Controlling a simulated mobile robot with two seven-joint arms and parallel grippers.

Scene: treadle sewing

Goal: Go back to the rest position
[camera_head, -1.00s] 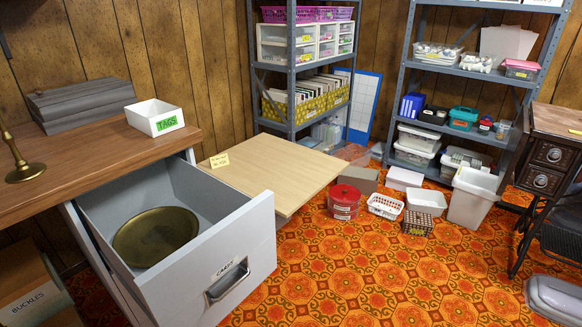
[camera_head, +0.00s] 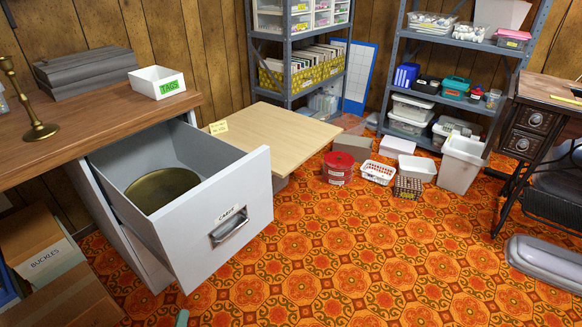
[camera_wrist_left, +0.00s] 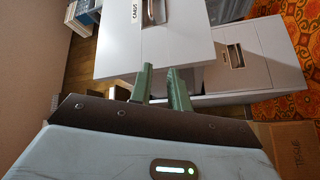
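The rest position itself is not marked by anything I see. In the head view only a small green tip of my left gripper (camera_head: 182,318) shows at the bottom edge, in front of the open drawer. In the left wrist view my left gripper (camera_wrist_left: 160,78) has two green fingers with a gap between them and nothing held. The fingers point toward a pale cabinet front. My right gripper is in neither view.
The grey CARDS drawer (camera_head: 240,205) stands pulled out with a brass pan (camera_head: 160,188) inside. A wooden desktop (camera_head: 120,120) holds a white TAGS tray (camera_head: 158,84) and a candlestick (camera_head: 38,130). A BUCKLES box (camera_head: 45,262) sits lower left. The patterned floor (camera_head: 370,260) is open at centre right.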

